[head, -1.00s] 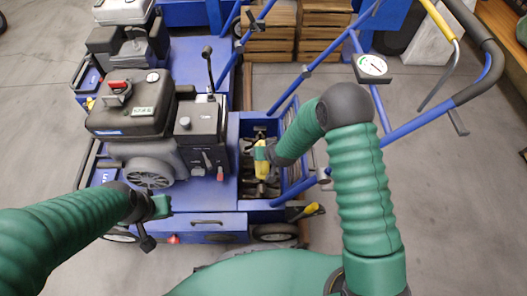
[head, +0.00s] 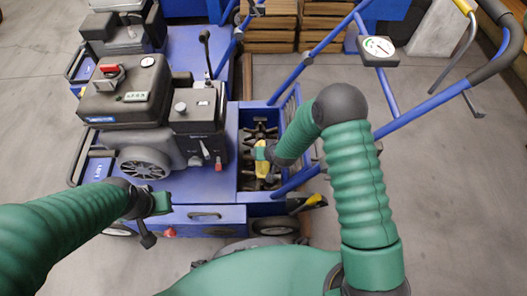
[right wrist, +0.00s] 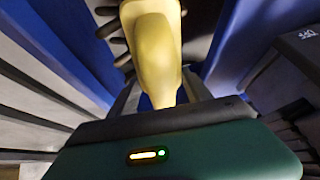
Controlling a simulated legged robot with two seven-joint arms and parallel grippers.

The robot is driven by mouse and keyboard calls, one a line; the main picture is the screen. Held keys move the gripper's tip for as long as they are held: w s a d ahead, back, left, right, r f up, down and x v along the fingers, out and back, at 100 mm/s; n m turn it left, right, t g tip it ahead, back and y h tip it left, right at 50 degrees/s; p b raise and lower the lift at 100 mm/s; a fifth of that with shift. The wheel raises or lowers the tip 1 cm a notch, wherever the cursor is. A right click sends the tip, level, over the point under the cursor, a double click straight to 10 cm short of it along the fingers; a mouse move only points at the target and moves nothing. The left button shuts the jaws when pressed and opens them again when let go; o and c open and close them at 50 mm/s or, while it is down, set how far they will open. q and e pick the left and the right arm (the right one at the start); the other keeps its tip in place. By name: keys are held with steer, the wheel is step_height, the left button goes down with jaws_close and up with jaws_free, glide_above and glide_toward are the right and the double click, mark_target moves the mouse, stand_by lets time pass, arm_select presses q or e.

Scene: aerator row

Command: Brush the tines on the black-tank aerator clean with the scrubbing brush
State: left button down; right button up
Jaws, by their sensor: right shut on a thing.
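The black-tank aerator has a black tank (head: 125,92) with a red cap on a blue deck. Its dark tines (head: 259,132) show in the open bay at the deck's right side; they also show at the top left of the right wrist view (right wrist: 107,22). My right gripper (head: 267,152) is over this bay, shut on the yellow scrubbing brush (head: 260,163). The brush's yellow body (right wrist: 152,45) fills the middle of the right wrist view. Its bristles are hidden, so I cannot tell whether they touch the tines. My left gripper (head: 160,203) is by the deck's front left; its fingers are unclear.
Blue handlebars with a round gauge (head: 378,46) rise right of the bay. A second aerator (head: 120,38) stands behind. Wooden crates (head: 270,45) are at the back. Grey floor (head: 430,200) is clear at right.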

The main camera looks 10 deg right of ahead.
steer(key=shift+f+b, duration=0.45)
steer(key=shift+f, duration=0.25)
stand_by(0.5)
steer(key=shift+w, duration=0.15)
steer(key=shift+w+d+b, duration=0.25)
steer(key=shift+w+b, duration=0.1)
steer(key=shift+w, duration=0.8)
steer(key=shift+w+d+b, duration=0.25)
steer(key=shift+w+b, duration=0.05)
steer(key=shift+w, duration=0.85)
steer(key=shift+s+a+p, duration=0.15)
steer(key=shift+s+p, duration=0.25)
steer(key=shift+s, duration=0.3)
steer(key=shift+s+a+p, duration=0.15)
steer(key=shift+s+p, duration=0.25)
steer(key=shift+s, duration=0.25)
steer(key=shift+s+a+p, duration=0.2)
steer(key=shift+s+p, duration=0.25)
steer(key=shift+s, duration=0.55)
steer(key=shift+s+f, duration=0.15)
steer(key=shift+s, duration=0.05)
